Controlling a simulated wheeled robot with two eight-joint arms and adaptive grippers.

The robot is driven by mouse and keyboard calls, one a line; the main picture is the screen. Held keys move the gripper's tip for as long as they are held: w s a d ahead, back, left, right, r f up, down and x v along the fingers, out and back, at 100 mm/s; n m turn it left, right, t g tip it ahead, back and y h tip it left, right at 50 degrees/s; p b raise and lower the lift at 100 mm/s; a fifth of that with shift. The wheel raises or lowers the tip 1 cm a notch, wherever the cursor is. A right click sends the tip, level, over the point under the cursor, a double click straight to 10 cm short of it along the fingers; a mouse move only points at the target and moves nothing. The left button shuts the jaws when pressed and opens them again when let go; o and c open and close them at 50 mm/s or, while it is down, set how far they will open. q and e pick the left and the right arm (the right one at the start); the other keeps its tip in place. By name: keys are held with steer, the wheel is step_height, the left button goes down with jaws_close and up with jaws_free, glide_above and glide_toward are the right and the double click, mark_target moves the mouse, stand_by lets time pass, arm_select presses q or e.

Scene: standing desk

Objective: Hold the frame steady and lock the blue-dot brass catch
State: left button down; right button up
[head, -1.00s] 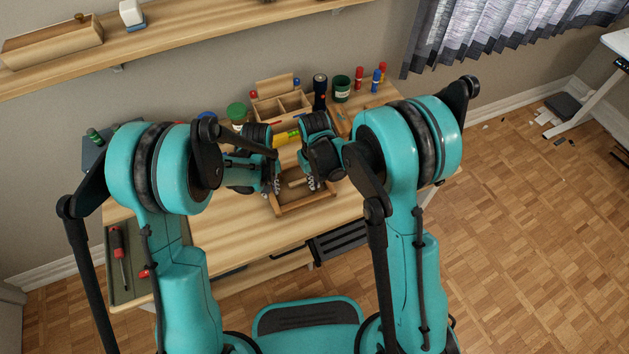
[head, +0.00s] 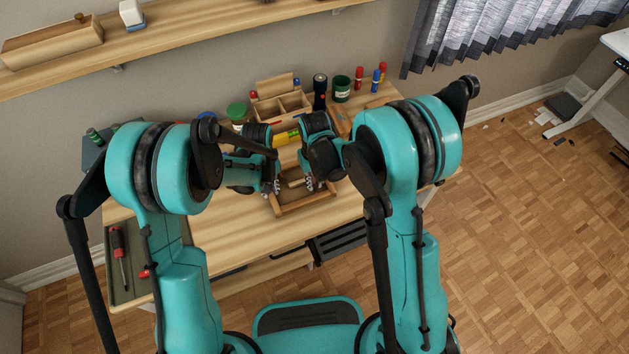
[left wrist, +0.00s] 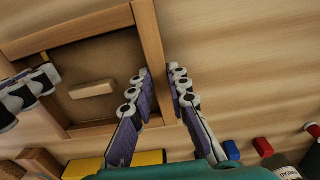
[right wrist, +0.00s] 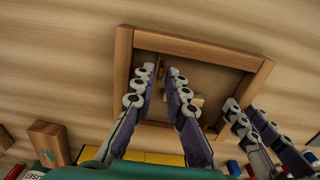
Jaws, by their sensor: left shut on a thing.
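The wooden frame (head: 306,203) lies on the desk with a brown panel inside. It also shows in the left wrist view (left wrist: 70,35) and the right wrist view (right wrist: 200,47). A pale wooden block (left wrist: 92,90) sits on the panel. My left gripper (head: 270,188) is shut on one side bar of the frame, a finger on each side. My right gripper (head: 309,184) is over the opposite part of the frame, its fingers apart. A small brass piece (right wrist: 160,72) shows between those fingers, probably a catch. I cannot make out a blue dot.
A wooden organizer (head: 283,105), black flashlight (head: 320,92) and green cup (head: 341,89) stand behind the frame. A yellow object (head: 287,138) lies close behind it. A tray (head: 122,285) with a red-handled screwdriver is at left. The desk's front is clear.

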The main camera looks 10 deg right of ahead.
steer(key=shift+r, duration=0.1)
step_height(320, 180, up, 12)
stand_by(0.4)
arm_select(q)
steer(key=c, duration=1.4)
jaws_free()
steer(key=shift+o, duration=0.2)
steer(key=shift+r, duration=0.1)
step_height(320, 180, up, 11)
steer(key=s+a+r+m+t, duration=0.1)
steer(key=s+a+r+t, duration=0.2)
steer(key=s+a+r, duration=0.2)
steer(key=s+a+r+m+t, duration=0.2)
steer(key=s+a+r+t, duration=0.2)
steer(key=s, duration=0.6)
steer(key=shift+s+a+r, duration=0.3)
steer(key=shift+a+r, duration=0.4)
steer(key=shift+a, duration=0.25)
arm_select(e)
steer(key=s+d+r+m+t, duration=0.1)
steer(key=s+d+r+t, duration=0.2)
steer(key=s, duration=0.4)
steer(key=s+d+r+m+t, duration=0.1)
steer(key=s+d+r+t, duration=0.3)
steer(key=s+d, duration=0.4)
steer(key=shift+s+r+m, duration=0.3)
steer(key=shift+r+m, duration=0.1)
steer(key=shift+r, duration=0.1)
